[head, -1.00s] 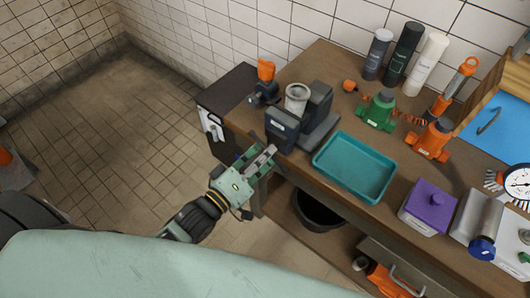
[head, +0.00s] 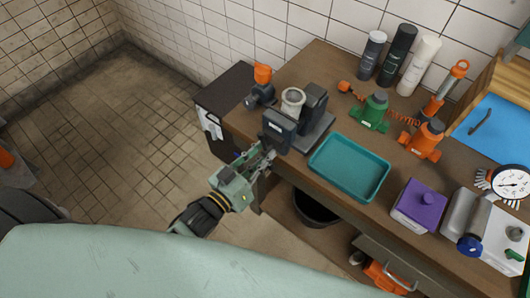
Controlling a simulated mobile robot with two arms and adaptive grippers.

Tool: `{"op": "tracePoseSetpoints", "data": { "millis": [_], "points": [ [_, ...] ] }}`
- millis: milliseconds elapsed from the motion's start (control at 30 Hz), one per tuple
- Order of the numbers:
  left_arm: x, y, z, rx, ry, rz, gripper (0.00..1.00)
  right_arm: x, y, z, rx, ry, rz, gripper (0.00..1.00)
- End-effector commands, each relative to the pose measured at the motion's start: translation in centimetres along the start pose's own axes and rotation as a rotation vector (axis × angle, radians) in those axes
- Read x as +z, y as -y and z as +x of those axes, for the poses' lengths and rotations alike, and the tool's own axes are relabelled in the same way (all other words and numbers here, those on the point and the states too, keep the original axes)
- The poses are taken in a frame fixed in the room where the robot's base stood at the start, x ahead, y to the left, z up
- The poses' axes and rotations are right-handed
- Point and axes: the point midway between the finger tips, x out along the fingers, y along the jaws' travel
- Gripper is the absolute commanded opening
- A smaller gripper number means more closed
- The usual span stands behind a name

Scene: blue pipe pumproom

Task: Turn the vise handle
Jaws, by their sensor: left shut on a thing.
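The dark grey vise (head: 278,130) stands at the left front corner of the wooden workbench. A pale round part (head: 292,101) sits between its jaws. My left gripper (head: 264,157) is at the bench's front edge, just below and in front of the vise's front jaw. Its fingers are shut on the vise handle, which is small and mostly hidden by them. My right gripper is not in view.
A teal tray (head: 348,166) lies right of the vise. An orange-topped dark tool (head: 262,88) stands behind it. Green (head: 371,111) and orange (head: 422,139) fittings, a purple box (head: 418,206) and several bottles crowd the bench. A black bin (head: 315,208) is below.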

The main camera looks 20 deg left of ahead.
Motion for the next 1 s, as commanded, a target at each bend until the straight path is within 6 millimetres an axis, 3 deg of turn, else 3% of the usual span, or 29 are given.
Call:
{"op": "tracePoseSetpoints", "data": {
  "millis": [33, 700, 733, 933, 1000],
  "points": [
    [0.66, 0.18, -0.40, -0.006, 0.017, 0.021, 0.00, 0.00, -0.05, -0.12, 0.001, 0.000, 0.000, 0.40],
    [0.87, 0.26, -0.44, -0.008, 0.021, 0.084, 0.00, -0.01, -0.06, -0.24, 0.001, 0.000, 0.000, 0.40],
    [0.87, 0.26, -0.44, -0.008, 0.021, 0.084, 0.15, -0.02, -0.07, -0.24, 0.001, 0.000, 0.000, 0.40],
    [0.62, 0.18, -0.31, -0.006, 0.015, 0.083, 0.32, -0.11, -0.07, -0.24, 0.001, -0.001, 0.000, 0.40],
    [0.53, 0.15, -0.26, -0.005, 0.013, 0.083, 0.33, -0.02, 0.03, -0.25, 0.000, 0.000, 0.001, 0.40]
  ]
}}
